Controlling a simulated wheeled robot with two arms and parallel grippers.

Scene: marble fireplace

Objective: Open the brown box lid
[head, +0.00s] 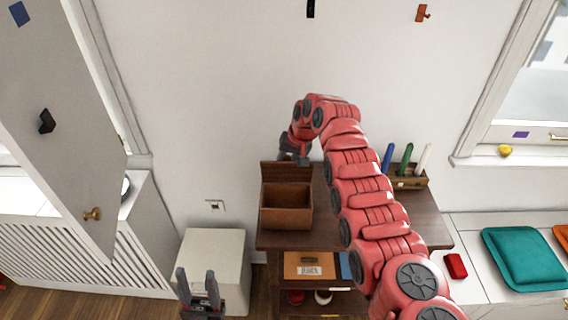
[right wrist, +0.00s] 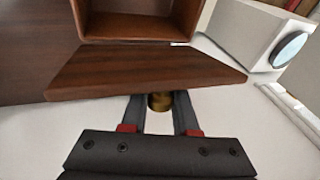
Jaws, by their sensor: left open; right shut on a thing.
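The brown box (head: 286,218) stands on the dark wooden table, and its empty inside shows from above. Its lid (head: 285,172) stands raised at the back edge of the box. In the right wrist view the lid (right wrist: 145,70) lies just beyond my fingers, with the box (right wrist: 135,27) opening behind it. My right gripper (head: 296,158) reaches over from the right to the lid's upper edge. In the right wrist view my right gripper (right wrist: 159,112) is shut on a round brass knob (right wrist: 160,101) at the lid. My left gripper (head: 201,288) is open and empty at the bottom, left of the table.
The table (head: 271,240) also bears a holder (head: 408,183) with blue, green and white sticks at the right. A white cabinet (head: 215,258) stands left of the table. A white door (head: 60,120) stands open at the left. A bench with a teal cushion (head: 522,257) is at the right.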

